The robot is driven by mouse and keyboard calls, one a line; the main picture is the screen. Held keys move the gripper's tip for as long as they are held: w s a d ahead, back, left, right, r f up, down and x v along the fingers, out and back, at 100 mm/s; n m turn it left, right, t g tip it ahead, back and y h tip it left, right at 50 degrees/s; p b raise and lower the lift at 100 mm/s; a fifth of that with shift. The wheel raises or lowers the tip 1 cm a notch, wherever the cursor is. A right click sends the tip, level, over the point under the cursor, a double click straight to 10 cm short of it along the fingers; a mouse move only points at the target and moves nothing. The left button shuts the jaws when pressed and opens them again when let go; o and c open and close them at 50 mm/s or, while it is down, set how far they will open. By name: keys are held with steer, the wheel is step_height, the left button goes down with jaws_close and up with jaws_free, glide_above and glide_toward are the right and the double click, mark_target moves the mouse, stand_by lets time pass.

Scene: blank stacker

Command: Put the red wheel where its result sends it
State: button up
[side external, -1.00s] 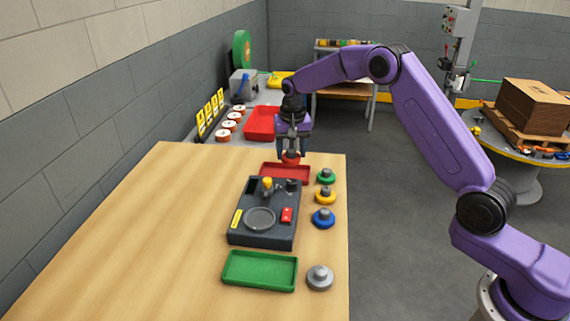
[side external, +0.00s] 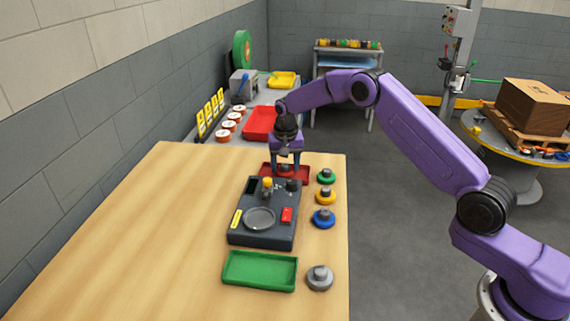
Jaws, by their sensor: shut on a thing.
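My gripper (side external: 285,168) is shut on the red wheel (side external: 284,171), which is mostly hidden between the fingers. It is low over the red tray (side external: 303,176), behind the dark grey tester (side external: 245,240). I cannot tell whether the wheel touches the tray floor. The tester has an empty round plate (side external: 260,218), a yellow-topped part (side external: 267,183), a red button (side external: 287,214) and a small dark display (side external: 251,186), too small to read. An empty green tray (side external: 259,271) lies in front of the tester.
Green (side external: 326,176), yellow (side external: 325,196) and blue (side external: 323,218) wheels stand along the right table edge, with a grey wheel (side external: 319,278) nearer. The wooden table's left side is clear. A back bench holds another red tray (side external: 259,123) and several white-and-orange discs.

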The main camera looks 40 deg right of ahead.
mark_target(286, 167)
steer(key=shift+f, duration=0.15)
steer(key=o, duration=1.2)
step_height(286, 167, up, 11)
steer(key=s, duration=0.1)
steer(key=s+a+r+n, duration=0.5)
steer(key=s+a, duration=0.4)
steer(key=s, duration=0.2)
steer(key=s+a+r+n, duration=0.2)
steer(key=s+n, duration=0.2)
steer(key=s, duration=0.8)
steer(key=s+d+f+n, duration=0.1)
steer(key=s+d+n, duration=0.2)
steer(key=s, duration=0.5)
steer(key=s+d+f+n, duration=0.1)
steer(key=s+d+n, duration=0.2)
steer(key=s, duration=0.6)
steer(key=s+d+f+n+g+y, duration=0.1)
steer(key=s+d+n, duration=0.2)
steer(key=s, duration=0.5)
steer(key=shift+s+f, duration=0.3)
steer(key=shift+s, duration=0.05)
